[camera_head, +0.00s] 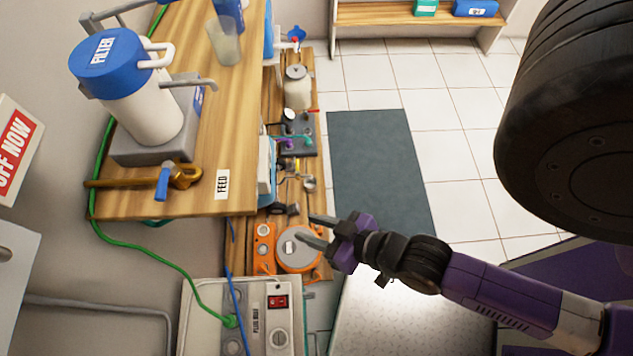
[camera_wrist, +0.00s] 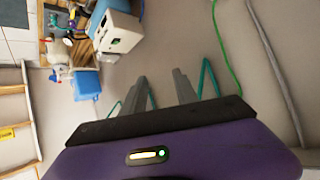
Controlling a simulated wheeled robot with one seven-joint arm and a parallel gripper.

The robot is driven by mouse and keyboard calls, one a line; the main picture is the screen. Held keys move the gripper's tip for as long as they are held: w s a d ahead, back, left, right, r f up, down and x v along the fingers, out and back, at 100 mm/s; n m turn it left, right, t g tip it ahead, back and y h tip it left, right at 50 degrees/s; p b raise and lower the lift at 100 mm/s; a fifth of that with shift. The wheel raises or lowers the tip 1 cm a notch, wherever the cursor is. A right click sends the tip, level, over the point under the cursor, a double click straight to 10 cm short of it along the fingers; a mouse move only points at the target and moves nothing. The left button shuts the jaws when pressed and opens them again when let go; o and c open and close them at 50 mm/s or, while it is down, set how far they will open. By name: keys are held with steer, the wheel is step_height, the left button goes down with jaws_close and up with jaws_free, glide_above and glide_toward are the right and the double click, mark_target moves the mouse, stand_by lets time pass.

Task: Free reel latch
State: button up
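An orange reel (camera_head: 298,262) with a grey round centre lies on the lower wooden bench, near its front end in the head view. An orange block (camera_head: 264,246) with round grey parts sits at its left side. I cannot make out which part is the latch. My gripper (camera_head: 316,231) is beside and apparently above the reel, with its two grey fingers spread apart and pointing left. Part of the reel's right side is behind the fingers. In the wrist view, the fingers of my gripper (camera_wrist: 161,88) are apart with nothing between them. The reel is not recognisable there.
A box with a red switch (camera_head: 254,315) and green and blue cables stands below the reel. The upper wooden shelf (camera_head: 150,205) with a filter canister (camera_head: 135,90) overhangs at left. Small tools and a jar (camera_head: 297,88) lie farther along. A dark mat (camera_head: 375,165) covers open floor.

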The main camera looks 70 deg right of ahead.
steer(key=w+d+f+m+g+b, duration=0.25)
steer(key=f+b, duration=0.35)
steer(key=f, duration=0.6)
steer(key=w+d+f+m+g+b, duration=0.15)
steer(key=d+f+b, duration=0.35)
steer(key=f, duration=0.7)
steer(key=w+d+f+m+g+b, duration=0.25)
steer(key=f+b, duration=0.35)
steer(key=f, duration=0.7)
steer(key=s+d+f+m+g+y+b, duration=0.3)
steer(key=d+f+m+b, duration=0.1)
steer(key=d+f+b, duration=1.1)
steer(key=shift+n, duration=0.25)
steer(key=f+b, duration=0.1)
steer(key=f, duration=0.1)
steer(key=w+a+f+b, duration=0.1)
steer(key=f, duration=0.2)
steer(key=f+b, duration=0.1)
steer(key=f, duration=0.1)
steer(key=shift+w+a+f, duration=0.3)
steer(key=shift+w+f, duration=0.05)
steer(key=shift+w, duration=0.05)
steer(key=shift+c, duration=0.3)
jaws_close()
